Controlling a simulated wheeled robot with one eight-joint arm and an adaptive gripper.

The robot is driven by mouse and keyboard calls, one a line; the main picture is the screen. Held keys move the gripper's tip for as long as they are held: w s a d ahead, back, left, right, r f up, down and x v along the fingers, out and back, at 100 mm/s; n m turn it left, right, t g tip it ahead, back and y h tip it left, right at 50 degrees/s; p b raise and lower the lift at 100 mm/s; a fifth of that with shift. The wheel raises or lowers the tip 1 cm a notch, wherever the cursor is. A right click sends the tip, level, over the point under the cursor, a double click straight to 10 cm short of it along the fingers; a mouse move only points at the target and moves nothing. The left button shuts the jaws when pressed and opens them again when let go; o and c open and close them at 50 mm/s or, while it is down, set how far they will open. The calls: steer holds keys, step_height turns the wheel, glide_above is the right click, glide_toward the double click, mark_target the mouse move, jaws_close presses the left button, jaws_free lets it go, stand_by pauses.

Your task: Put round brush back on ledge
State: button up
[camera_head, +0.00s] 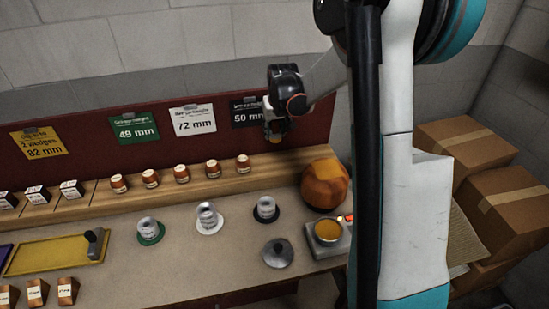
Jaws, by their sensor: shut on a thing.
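My gripper (274,122) is in front of the red back board, above the right part of the wooden ledge (200,187). It is shut on a small brown-orange thing (274,138), which I take to be the round brush. The gripper hides most of it, and it appears to be above the ledge, apart from it. Several small round brown pieces with white labels stand in a row on the ledge, the rightmost (243,163) to the left of my gripper.
A grey domed piece (278,253) lies in front. Cardboard boxes (490,210) are stacked right.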

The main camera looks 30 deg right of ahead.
mark_target(277, 141)
step_height(277, 141, down, 11)
steer(key=b, duration=0.3)
steer(key=shift+f, duration=0.15)
steer(key=o, duration=1.2)
steer(key=shift+c, duration=0.2)
steer(key=shift+r, duration=0.2)
steer(key=p+v, duration=0.3)
steer(key=v, duration=0.9)
steer(key=shift+p, duration=0.35)
